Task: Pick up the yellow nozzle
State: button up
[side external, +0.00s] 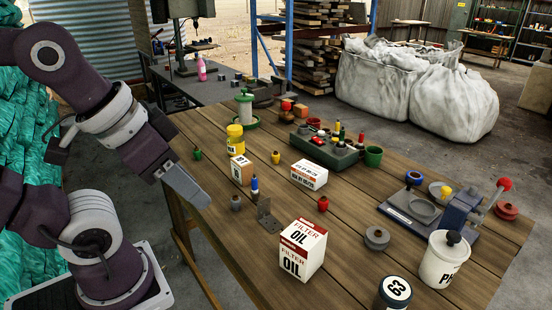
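A small yellow nozzle (276,157) stands on the wooden table (385,172), right of a yellow-lidded jar (236,140) and behind a small box (241,171). Another small yellow piece (445,191) shows at the grey press at the right. My gripper (205,201) hangs over the table's left edge, pointing down and to the right. It is left of the yellow nozzle and apart from it. Its fingers are seen side-on, so I cannot tell if they are open. I see nothing held at its tip.
A green nozzle (197,153), a blue nozzle (254,186) and a metal bracket (267,216) stand near my gripper. A white box (309,174), a red nozzle (323,204) and an oil filter box (302,250) stand farther right. A green tray (325,150) holds several small pieces behind.

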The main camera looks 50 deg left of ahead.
jog(key=shift+o, duration=1.4)
jog(key=m+t+y, duration=0.3)
jog(key=m+y, duration=0.8)
jog(key=m, duration=1.4)
send_over(275, 157)
jog(key=s+d, duration=0.2)
notch_tip(275, 157, down, 14)
jog(key=shift+m+h, duration=0.3)
jog(key=shift+m, duration=0.1)
jog(key=f, duration=0.8)
jog(key=shift+w+d, duration=0.15)
jog(key=shift+d, duration=0.05)
jog(key=x, duration=0.2)
jog(key=shift+w+a, duration=0.2)
jog(key=shift+a, duration=0.15)
grip_shut()
